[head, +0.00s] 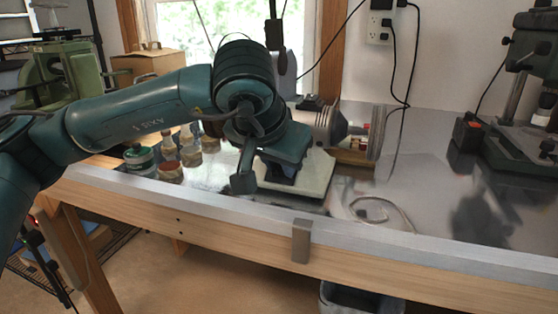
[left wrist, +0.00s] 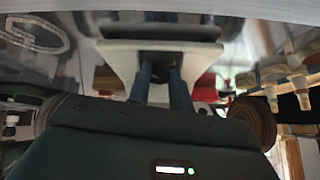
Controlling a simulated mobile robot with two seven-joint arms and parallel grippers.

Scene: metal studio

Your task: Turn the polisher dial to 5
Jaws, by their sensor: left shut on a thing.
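The polisher (head: 325,120) stands on the bench behind my left arm, a grey motor with a round wheel (head: 378,132) on its right side. Its pale base (head: 318,178) faces the front edge of the bench and also shows in the left wrist view (left wrist: 115,58). My left gripper (head: 284,172) is at the front of this base. In the left wrist view its two fingers (left wrist: 161,72) are shut at a dark block on the base, where the polisher dial sits. The dial and its numbers are hidden, so its setting cannot be read. My right gripper is not in view.
Several small jars and bottles (head: 172,168) stand left of the polisher. A loose cable (head: 385,208) lies on the metal bench top to its right. A drill press (head: 510,140) stands at the far right. The bench's front right is clear.

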